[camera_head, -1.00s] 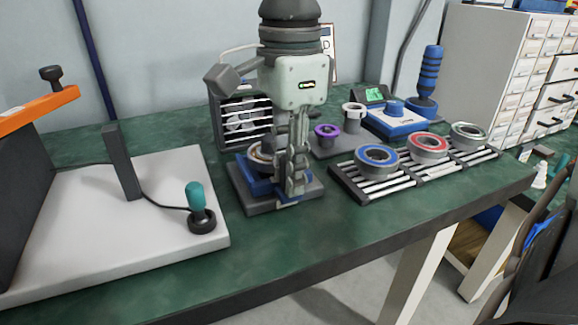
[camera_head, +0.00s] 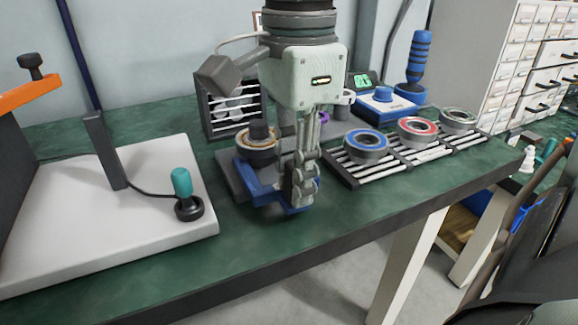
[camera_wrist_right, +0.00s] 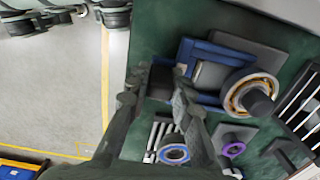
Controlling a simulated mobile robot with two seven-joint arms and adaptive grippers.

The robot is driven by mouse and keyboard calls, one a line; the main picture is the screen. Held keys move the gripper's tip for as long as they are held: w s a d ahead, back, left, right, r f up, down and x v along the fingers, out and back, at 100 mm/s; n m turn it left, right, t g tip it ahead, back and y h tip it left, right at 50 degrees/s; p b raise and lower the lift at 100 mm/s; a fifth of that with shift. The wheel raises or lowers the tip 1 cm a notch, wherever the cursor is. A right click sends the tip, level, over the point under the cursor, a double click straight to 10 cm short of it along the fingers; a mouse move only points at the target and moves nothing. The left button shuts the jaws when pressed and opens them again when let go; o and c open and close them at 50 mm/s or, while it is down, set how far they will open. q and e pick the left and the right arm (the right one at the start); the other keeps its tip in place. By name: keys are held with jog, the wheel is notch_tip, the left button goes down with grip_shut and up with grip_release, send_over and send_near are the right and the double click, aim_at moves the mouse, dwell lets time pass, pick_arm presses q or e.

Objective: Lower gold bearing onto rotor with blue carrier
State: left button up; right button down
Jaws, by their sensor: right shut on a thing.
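The blue carrier (camera_head: 258,186) is a blue frame held by my right gripper (camera_head: 303,196), whose fingers are shut on its near end. The carrier also shows in the right wrist view (camera_wrist_right: 205,97). The gold bearing (camera_head: 250,147), a ring with a gold band, sits at the carrier's far end. A dark cylinder (camera_head: 259,131), which looks like the rotor, stands up through the bearing's opening; it shows in the wrist view too (camera_wrist_right: 262,104). How far down the bearing is on it cannot be told. My left gripper is not in view.
A pale board (camera_head: 150,222) with a teal-handled knob (camera_head: 183,184) is left. A dark slatted unit (camera_head: 212,123) stands behind. Bare green table lies in front.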

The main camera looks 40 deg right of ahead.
jog(key=shift+s+a, duration=0.25)
jog(key=shift+s, duration=0.85)
jog(key=shift+s+a, duration=0.25)
jog(key=shift+s, duration=0.8)
jog(key=shift+r, duration=0.1)
notch_tip(320, 180, up, 9)
jog(key=p, duration=0.6)
